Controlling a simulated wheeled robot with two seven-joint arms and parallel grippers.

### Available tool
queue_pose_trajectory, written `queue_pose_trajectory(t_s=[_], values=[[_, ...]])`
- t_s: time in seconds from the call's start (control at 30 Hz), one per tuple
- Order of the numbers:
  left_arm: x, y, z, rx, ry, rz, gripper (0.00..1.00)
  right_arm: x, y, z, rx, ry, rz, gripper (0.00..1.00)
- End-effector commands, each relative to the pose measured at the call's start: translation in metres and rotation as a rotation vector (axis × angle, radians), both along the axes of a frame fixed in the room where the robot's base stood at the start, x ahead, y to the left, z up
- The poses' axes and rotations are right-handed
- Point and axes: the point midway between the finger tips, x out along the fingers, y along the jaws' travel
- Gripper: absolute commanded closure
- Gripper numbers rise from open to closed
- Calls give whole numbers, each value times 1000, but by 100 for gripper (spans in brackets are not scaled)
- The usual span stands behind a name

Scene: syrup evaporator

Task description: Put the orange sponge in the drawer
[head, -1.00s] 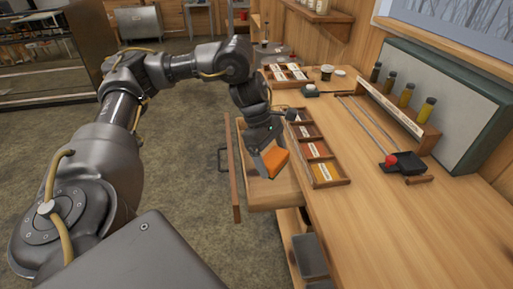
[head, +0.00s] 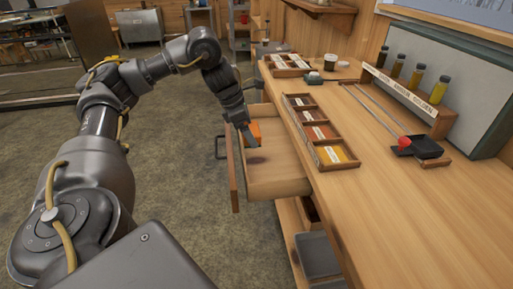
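The orange sponge (head: 255,132) is at the far part of the open wooden drawer (head: 285,182), partly hidden behind my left gripper. My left gripper (head: 249,138) reaches down over the drawer, with a finger in front of the sponge. I cannot tell whether its fingers still grip the sponge, or whether the sponge touches the drawer floor. The drawer is pulled out to the left from under the workbench, and the part of its floor nearer to me is bare. My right gripper is not in view.
The workbench (head: 400,230) carries a divided tray of coloured cards (head: 321,134) near the drawer edge. Several bottles (head: 420,77) stand on a wooden rack behind. A black pan with a red knob (head: 418,148) lies further right. A grey bin (head: 318,255) sits below the bench.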

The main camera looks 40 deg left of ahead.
Motion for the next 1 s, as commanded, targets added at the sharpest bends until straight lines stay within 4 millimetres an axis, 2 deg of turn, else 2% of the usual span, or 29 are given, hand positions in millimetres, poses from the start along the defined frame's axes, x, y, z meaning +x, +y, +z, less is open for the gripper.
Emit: queue_pose_trajectory(t_s=[0.1, 0.2, 0.37, 0.73, 0.9, 1.0], values=[[26, 13, -18, -3, 3, 5, 41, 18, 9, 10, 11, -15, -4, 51], [36, 19, -36, -1, 3, 1, 41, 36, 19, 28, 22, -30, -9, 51], [51, 27, -54, -2, 2, 1, 41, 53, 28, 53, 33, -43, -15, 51], [64, 33, -69, -1, 2, -1, 41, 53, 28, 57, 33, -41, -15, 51], [65, 35, -93, 1, 3, -2, 41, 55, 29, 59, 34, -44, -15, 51], [66, 35, -100, 0, 1, -2, 41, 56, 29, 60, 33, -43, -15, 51]])
